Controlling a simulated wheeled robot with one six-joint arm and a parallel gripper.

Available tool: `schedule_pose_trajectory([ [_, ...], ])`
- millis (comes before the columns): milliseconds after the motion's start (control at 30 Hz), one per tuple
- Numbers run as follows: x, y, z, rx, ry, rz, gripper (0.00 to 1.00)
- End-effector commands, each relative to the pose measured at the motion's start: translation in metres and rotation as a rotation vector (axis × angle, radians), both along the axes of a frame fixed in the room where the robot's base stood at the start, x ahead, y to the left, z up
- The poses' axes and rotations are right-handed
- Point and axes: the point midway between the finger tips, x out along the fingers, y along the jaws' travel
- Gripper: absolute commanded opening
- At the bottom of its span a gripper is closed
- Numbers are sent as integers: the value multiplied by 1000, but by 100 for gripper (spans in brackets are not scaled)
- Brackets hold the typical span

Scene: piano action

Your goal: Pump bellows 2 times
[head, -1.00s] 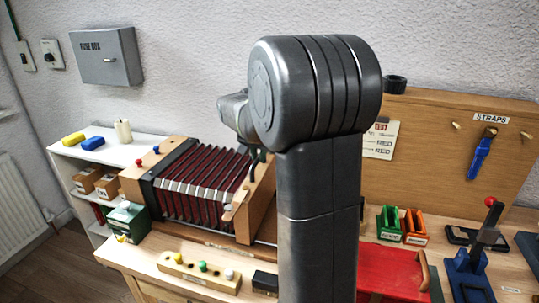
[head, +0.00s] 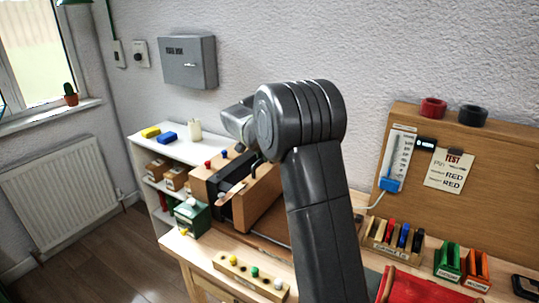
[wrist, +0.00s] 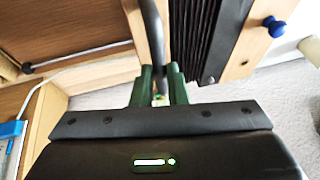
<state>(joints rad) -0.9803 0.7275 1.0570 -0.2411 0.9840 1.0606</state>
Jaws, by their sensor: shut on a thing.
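The bellows (head: 231,200) stands on the workbench, its dark folds squeezed almost flat between two wooden end boards. The folds also show in the wrist view (wrist: 193,38), packed close together. A dark curved handle (wrist: 154,35) is on the near wooden board (head: 264,207). My gripper (wrist: 160,92) has its green fingers shut on this handle. In the head view my arm hides most of the gripper and the handle.
A green box (head: 192,216) stands left of the bellows. A wooden block with coloured knobs (head: 250,276) lies in front. A white shelf (head: 150,160) is at left.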

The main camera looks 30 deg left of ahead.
Motion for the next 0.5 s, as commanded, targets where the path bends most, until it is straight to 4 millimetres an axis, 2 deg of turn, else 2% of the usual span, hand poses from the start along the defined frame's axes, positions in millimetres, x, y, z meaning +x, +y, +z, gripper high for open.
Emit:
schedule_pose_trajectory([
  [300,-1,5,3,12,-5,4,0],
  [333,-1,5,4,13,-5,4,19],
  [400,-1,5,3,12,-5,4,33],
  [500,0,4,3,10,-4,3,35],
])
